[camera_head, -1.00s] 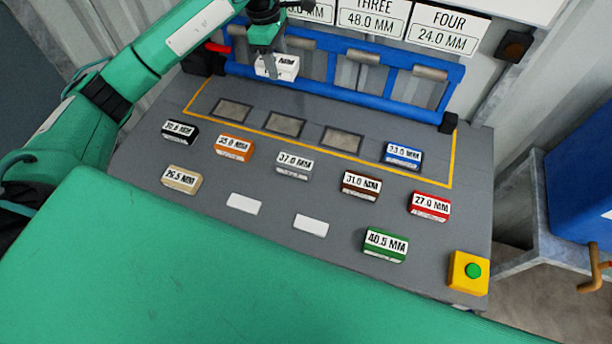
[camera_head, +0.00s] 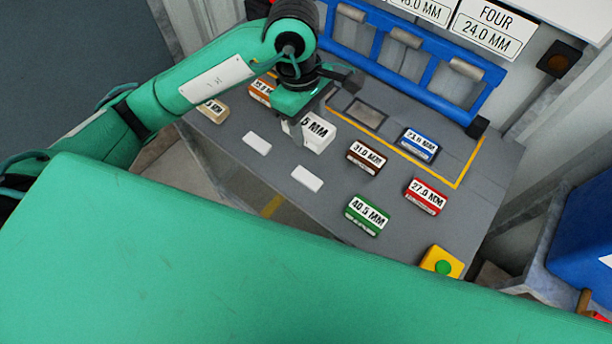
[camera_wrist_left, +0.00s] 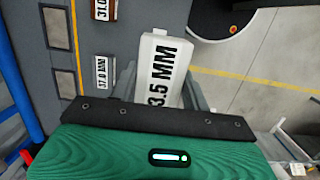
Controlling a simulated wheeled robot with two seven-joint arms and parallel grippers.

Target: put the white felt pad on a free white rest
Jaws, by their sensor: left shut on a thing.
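The white felt pad (camera_head: 319,134), a white block with a black label ending in "5 MM", is held by my left gripper (camera_head: 303,131) above the grey bench. In the left wrist view the pad (camera_wrist_left: 160,68) sits between the two fingers, its label reading "3.5 MM". My left gripper is shut on it. Two flat white rests show bare on the bench: one (camera_head: 257,143) left of and below the pad, the other (camera_head: 307,178) below it. My right gripper is not in view.
Labelled pads stand nearby: brown (camera_head: 366,157), blue (camera_head: 419,145), red (camera_head: 426,196), green (camera_head: 367,215) and beige (camera_head: 213,110). An orange pad (camera_head: 261,92) is partly hidden by my arm. A blue rack (camera_head: 410,50) runs along the back. A yellow button box (camera_head: 441,262) stands at the front right.

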